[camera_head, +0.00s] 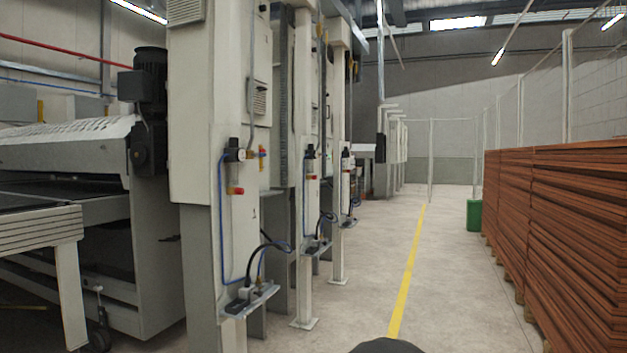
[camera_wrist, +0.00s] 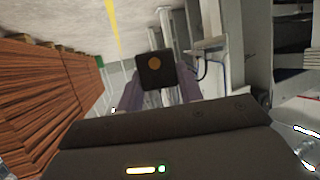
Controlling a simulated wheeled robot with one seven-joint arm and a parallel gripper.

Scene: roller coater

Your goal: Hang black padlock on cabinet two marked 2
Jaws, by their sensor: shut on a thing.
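A black padlock (camera_wrist: 155,70) with a round brass-coloured spot shows in the wrist view. It sits between the two fingers of my gripper (camera_wrist: 158,82), which is shut on it. Its shackle cannot be made out. In the head view, pale cabinets stand in a row on the left: a near one (camera_head: 198,120) and another (camera_head: 304,200) behind it, with more beyond. A small dark mark shows on the near one, but I cannot read a clear number 2 on any cabinet. My gripper is not visible in the head view.
Regulators (camera_head: 234,155), blue hoses and low socket shelves (camera_head: 250,300) stick out from the cabinets. Stacked reddish-brown boards (camera_head: 560,230) line the right side. A green bin (camera_head: 474,215) stands further back. The aisle with the yellow line (camera_head: 408,275) is clear.

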